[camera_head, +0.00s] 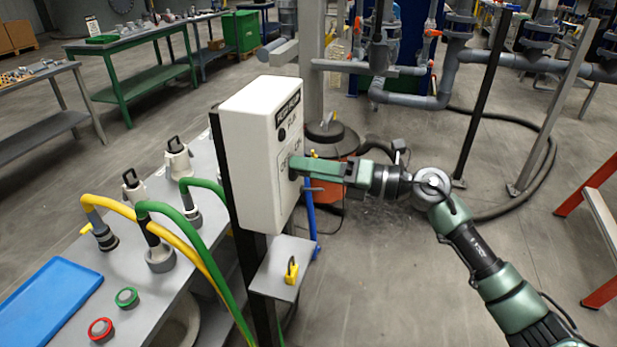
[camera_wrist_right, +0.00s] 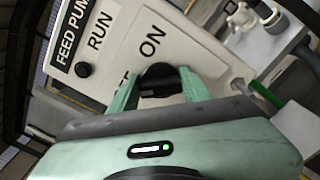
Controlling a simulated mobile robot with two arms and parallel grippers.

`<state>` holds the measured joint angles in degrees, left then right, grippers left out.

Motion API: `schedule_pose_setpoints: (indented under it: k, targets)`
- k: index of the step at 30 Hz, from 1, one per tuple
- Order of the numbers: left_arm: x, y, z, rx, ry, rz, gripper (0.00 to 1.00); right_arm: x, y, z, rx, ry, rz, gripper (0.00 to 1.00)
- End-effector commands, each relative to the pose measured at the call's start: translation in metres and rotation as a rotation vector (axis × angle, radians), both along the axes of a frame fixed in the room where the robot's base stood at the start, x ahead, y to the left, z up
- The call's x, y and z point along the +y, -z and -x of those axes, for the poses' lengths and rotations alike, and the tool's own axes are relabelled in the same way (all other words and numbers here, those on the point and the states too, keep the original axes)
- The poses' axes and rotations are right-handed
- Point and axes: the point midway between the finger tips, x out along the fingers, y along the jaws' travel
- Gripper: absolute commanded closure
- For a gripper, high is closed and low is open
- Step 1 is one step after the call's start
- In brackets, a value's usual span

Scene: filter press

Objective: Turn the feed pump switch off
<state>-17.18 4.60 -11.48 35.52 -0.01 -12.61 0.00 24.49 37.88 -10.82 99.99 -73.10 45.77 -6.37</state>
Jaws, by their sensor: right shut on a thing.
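The feed pump control box (camera_head: 262,155) is a white cabinet on a dark post in the middle of the head view. Its face shows in the right wrist view (camera_wrist_right: 125,45), with the labels "FEED PUMP", "RUN" and "ON"; another label is partly covered by my gripper. The black rotary switch (camera_wrist_right: 160,82) sits below the "ON" label. My right gripper (camera_wrist_right: 160,88) is shut on the switch, one green finger on each side. In the head view the right gripper (camera_head: 297,165) reaches the box face from the right. My left gripper is not in view.
A small grey shelf (camera_head: 270,286) with a yellow padlock (camera_head: 291,270) is below the box. Left is a grey bench (camera_head: 130,330) with a blue tray (camera_head: 48,300), hoses and red and green buttons. Grey pipes (camera_head: 430,100) stand behind. The floor right of the box is mostly clear.

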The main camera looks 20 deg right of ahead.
Motion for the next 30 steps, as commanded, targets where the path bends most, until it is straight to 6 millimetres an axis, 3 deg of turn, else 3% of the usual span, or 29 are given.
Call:
schedule_pose_setpoints:
  k: [20,21,23,30]
  targets:
    - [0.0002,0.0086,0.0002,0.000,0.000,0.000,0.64,0.0013,0.0031,0.0009,-0.047,-0.004,0.041,0.93]
    - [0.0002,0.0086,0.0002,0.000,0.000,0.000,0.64,0.0013,0.0032,0.0010,-0.047,-0.004,0.041,0.47]
    - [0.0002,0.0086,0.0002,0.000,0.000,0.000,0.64,0.0012,0.0030,0.0009,-0.046,-0.004,0.040,0.31]
    - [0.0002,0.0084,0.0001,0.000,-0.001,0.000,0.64,0.0007,0.0012,0.0005,-0.049,-0.002,0.037,0.31]
